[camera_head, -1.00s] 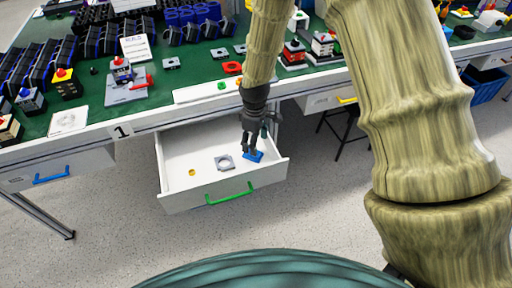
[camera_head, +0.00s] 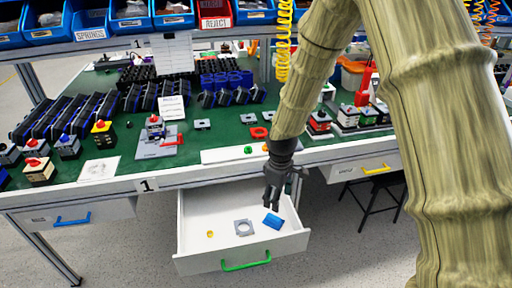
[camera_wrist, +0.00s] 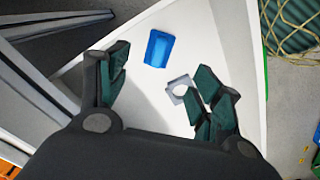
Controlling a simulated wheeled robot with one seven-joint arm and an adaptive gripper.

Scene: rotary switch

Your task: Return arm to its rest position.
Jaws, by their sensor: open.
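My gripper (camera_head: 272,192) hangs fingers down above the open drawer (camera_head: 196,254), near its back right part. It is open and empty. In the wrist view the two fingers of my gripper (camera_wrist: 165,95) stand wide apart with nothing between them. A blue block (camera_head: 273,221) lies on the drawer floor just below and apart from the fingers; it also shows in the wrist view (camera_wrist: 159,48). A grey square plate with a round hole (camera_head: 243,228) lies left of the block. A small yellow piece (camera_head: 210,234) lies further left in the drawer.
The green-topped workbench (camera_head: 225,141) stands behind the drawer, with many switch parts on it. Blue bins (camera_head: 130,18) line the shelf above. The drawer's green handle (camera_head: 246,262) faces the front. A black stool (camera_head: 374,195) stands under the bench at right.

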